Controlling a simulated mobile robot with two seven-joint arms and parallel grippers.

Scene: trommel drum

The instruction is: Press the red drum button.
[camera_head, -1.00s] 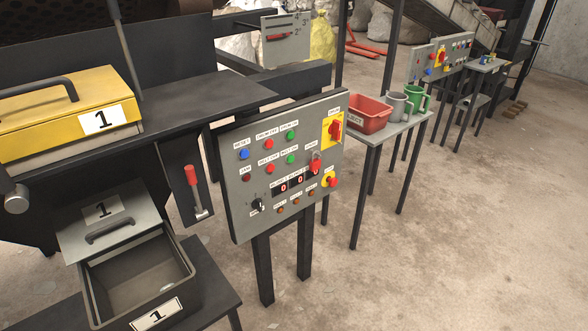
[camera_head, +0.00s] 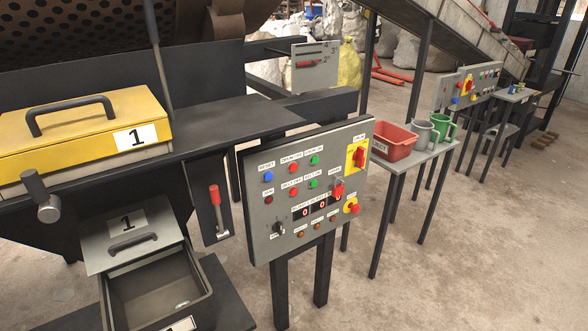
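The grey control panel (camera_head: 262,225) stands on two dark legs near the middle of the head view. Its upper row has a blue button (camera_head: 268,177), a red button (camera_head: 292,168) whose small label seems to read drum off, and a green button (camera_head: 314,160). The row below has a dark red button (camera_head: 268,201), another red button (camera_head: 293,192) and another green one (camera_head: 314,183). Nothing touches or covers these buttons. Neither of my grippers is in view.
The panel also carries a red switch on yellow (camera_head: 358,156) and a red mushroom button (camera_head: 354,209). A red-handled lever (camera_head: 215,197), a yellow lidded box (camera_head: 75,137) and an open drawer (camera_head: 196,301) lie left. A side table (camera_head: 407,158) with a red bin (camera_head: 397,149) stands right.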

